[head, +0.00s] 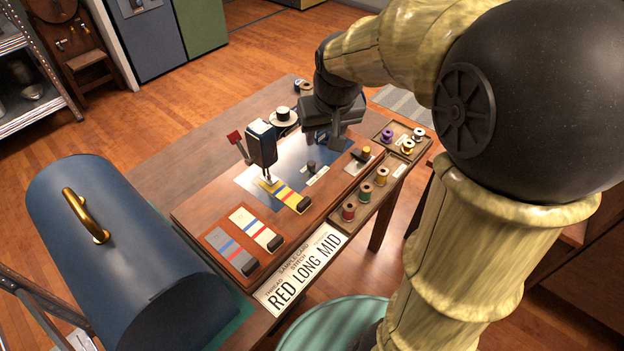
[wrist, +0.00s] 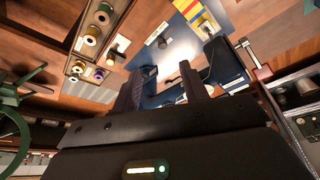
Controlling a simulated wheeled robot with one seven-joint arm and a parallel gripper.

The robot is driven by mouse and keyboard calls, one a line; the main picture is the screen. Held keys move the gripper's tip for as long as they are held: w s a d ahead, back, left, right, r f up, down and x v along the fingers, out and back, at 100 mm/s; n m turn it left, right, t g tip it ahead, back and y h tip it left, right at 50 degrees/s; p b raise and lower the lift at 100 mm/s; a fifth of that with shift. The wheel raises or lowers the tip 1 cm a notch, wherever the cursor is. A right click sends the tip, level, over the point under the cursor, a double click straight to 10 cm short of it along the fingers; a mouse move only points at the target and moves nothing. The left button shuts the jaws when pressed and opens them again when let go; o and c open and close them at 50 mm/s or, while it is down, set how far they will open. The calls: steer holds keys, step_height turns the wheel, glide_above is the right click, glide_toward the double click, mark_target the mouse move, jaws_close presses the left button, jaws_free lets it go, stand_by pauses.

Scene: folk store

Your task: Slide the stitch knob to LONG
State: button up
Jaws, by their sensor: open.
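A dark knob (head: 311,165) stands on the sewing machine's shiny plate (head: 285,155), beside a small pale label. A brass-coloured knob (head: 361,154) sits on a small pale plate farther right. The label words are too small to read, so I cannot tell which is the stitch knob or its setting. My gripper (head: 335,138) is over the far side of the machine bed, behind and above the dark knob. In the wrist view the fingers (wrist: 162,76) are apart, with no object held. The dark knob (wrist: 161,42) and brass knob (wrist: 112,57) lie beyond them, apart from the fingers.
The navy machine head (head: 262,144) stands left of my gripper. Trays of thread spools (head: 350,211) line the right edge. Striped sample cards (head: 231,252) lie in front. A blue domed cover (head: 110,245) fills the left.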

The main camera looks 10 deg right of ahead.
mark_target(312, 164)
steer(key=w+f+b, duration=0.1)
steer(key=b, duration=0.1)
steer(key=w+f+b, duration=0.1)
steer(key=w+b, duration=0.1)
steer(key=b, duration=0.1)
steer(key=shift+b, duration=0.35)
steer(key=shift+f, duration=0.1)
steer(key=b+x, duration=0.1)
steer(key=x, duration=0.4)
steer(key=b+x, duration=0.2)
steer(key=x, duration=0.4)
steer(key=b+x, duration=0.1)
steer(key=x, duration=0.4)
steer(key=shift+w+a, duration=0.1)
steer(key=shift+w, duration=0.2)
steer(key=shift+w+f+b, duration=0.25)
steer(key=shift+f+b, duration=0.1)
steer(key=shift+f, duration=0.2)
steer(key=shift+t, duration=0.3)
jaws_close()
